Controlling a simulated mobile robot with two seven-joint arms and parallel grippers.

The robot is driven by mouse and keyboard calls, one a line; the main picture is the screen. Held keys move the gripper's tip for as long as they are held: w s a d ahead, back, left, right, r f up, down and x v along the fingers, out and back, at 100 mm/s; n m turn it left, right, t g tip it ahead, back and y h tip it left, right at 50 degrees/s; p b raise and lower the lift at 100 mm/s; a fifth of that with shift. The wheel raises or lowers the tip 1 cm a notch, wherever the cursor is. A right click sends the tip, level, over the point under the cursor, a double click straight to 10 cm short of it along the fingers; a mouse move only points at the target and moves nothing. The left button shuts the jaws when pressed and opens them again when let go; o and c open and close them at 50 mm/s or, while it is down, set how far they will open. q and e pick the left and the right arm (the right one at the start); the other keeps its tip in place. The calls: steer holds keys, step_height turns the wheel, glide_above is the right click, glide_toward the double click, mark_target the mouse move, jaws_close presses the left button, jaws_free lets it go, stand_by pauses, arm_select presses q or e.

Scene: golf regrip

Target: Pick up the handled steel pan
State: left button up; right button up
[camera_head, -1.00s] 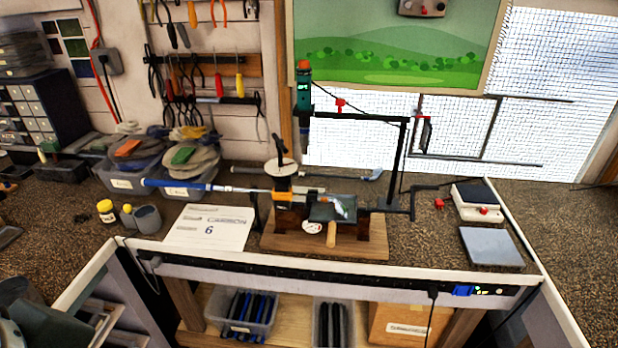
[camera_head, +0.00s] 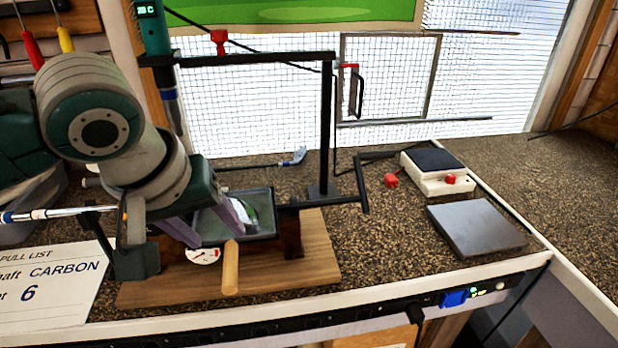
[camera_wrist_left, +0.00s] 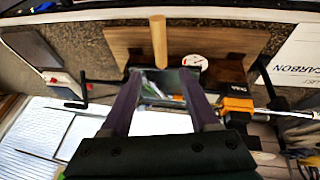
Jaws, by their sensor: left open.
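The steel pan (camera_head: 266,212) is a shallow dark rectangular tray with a pale wooden handle (camera_head: 230,268) that sticks out toward the front edge of the bench. It sits above a wooden base board (camera_head: 315,262), and a shiny club head shows in or over it. My left gripper (camera_head: 212,224) is open, its two purple-grey fingers apart at the left and middle of the pan. In the left wrist view, the fingers (camera_wrist_left: 160,80) frame the pan, with the handle (camera_wrist_left: 158,42) beyond them. Whether they touch it, I cannot tell. My right gripper is out of view.
A black stand (camera_head: 326,130) with a crank rises behind the pan. A flat grey plate (camera_head: 475,228) and a white scale-like device (camera_head: 437,172) lie right. The bench between is mostly clear.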

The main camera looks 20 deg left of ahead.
mark_target(229, 247)
arm_select(q)
steer(key=shift+x, duration=3)
steer(key=shift+a, duration=0.1)
jaws_close()
